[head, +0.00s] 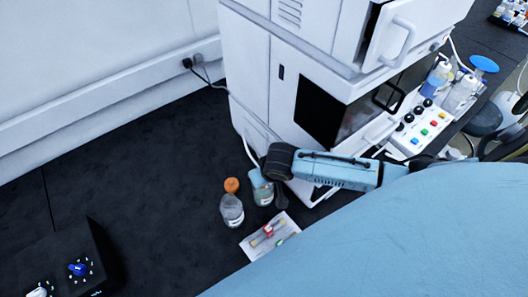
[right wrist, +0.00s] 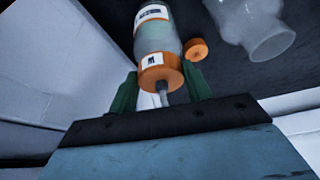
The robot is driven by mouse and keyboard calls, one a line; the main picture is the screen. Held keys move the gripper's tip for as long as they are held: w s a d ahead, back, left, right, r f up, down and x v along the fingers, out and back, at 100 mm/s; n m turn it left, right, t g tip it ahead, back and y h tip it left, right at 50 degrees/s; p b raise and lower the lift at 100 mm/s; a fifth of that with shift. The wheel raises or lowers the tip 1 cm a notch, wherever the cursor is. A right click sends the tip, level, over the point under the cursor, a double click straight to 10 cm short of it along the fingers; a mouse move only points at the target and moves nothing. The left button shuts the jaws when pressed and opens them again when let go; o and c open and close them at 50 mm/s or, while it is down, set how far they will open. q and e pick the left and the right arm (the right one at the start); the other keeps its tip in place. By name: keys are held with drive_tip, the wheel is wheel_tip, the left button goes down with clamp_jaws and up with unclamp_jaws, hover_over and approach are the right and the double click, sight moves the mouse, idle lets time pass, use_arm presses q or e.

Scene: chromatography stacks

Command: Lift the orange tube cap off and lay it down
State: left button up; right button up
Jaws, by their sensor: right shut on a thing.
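My right gripper (right wrist: 160,88) has its green fingers on either side of the orange tube cap (right wrist: 158,72), shut on it. A pale tube (right wrist: 163,97) comes out of the cap's top. The labelled bottle (right wrist: 151,32) is directly beneath the cap; I cannot tell whether the cap still touches its neck. In the head view the bottle (head: 262,190) stands on the dark bench beside my right wrist, which hides the held cap. My left gripper is not in view.
A second, plain orange cap (head: 231,185) lies on the bench by an open clear bottle (head: 232,211). A packet with coloured items (head: 269,237) lies nearby. The white instrument stack (head: 262,75) rises behind. A black box with knobs (head: 65,262) is at left; bench between is clear.

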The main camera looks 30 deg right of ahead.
wheel_tip(320, 180, up, 14)
drive_tip(key=p, duration=0.6)
idle(0.6)
drive_tip(key=shift+a+f, duration=0.1)
drive_tip(key=shift+f, duration=0.1)
